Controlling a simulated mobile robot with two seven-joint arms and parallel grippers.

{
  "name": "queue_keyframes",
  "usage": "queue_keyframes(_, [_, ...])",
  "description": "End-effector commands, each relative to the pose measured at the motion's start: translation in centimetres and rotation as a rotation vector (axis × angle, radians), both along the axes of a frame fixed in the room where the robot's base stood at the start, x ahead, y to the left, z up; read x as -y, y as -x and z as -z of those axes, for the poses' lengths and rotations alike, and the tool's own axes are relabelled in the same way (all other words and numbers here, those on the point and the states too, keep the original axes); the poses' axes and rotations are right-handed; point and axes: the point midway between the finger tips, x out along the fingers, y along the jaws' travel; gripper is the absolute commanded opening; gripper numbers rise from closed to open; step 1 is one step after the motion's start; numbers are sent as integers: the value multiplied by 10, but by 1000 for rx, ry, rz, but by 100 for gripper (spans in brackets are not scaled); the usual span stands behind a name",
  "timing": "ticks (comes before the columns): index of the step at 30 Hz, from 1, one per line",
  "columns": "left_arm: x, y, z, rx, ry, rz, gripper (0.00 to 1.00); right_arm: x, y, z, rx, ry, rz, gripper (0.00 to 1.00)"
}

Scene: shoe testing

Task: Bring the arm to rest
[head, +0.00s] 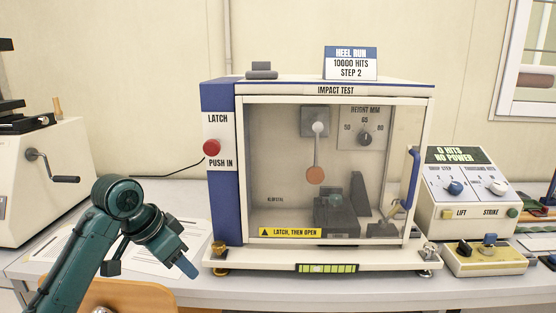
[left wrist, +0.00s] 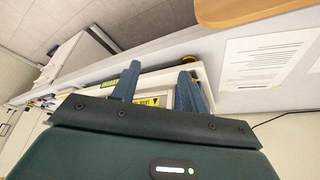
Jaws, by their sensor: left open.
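My left gripper (head: 186,262) is in front of the left end of the bench in the head view, left of the impact test machine (head: 221,180). It holds nothing. In the left wrist view its two blue fingers (left wrist: 157,85) stand apart, with part of the machine's yellow label visible between them. The machine's clear door (head: 275,180) looks closed, with its blue handle (head: 412,178) at the right. The red latch button (head: 212,147) is on the left post. My right gripper is not in view.
A control box (head: 470,195) and a smaller yellow box (head: 485,258) stand right of the machine. A white device with a crank (head: 52,167) is at the far left. Paper sheets (head: 170,237) lie on the bench, and a wooden chair-like piece (head: 135,294) is below the arm.

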Motion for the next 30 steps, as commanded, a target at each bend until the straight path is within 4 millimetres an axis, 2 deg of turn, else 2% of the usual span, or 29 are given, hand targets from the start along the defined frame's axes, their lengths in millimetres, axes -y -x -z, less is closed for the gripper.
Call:
queue_keyframes(1, [5,1,19,2,20,-16,44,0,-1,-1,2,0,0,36])
queue_keyframes(6, [19,4,77,41,82,-91,44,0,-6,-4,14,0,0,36])
queue_keyframes(11, [32,22,146,91,145,-182,44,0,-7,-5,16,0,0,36])
queue_keyframes(15, [39,57,210,155,194,-281,44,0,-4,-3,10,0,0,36])
queue_keyframes(18, [41,91,246,209,217,-345,44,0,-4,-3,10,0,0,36])
queue_keyframes(21, [40,131,274,263,233,-401,44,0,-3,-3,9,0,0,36])
queue_keyframes(24, [39,170,291,317,239,-440,44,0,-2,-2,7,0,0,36])
queue_keyframes(27, [37,202,299,362,239,-464,44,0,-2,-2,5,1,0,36])
queue_keyframes(30, [36,225,301,393,240,-474,44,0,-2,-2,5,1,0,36])
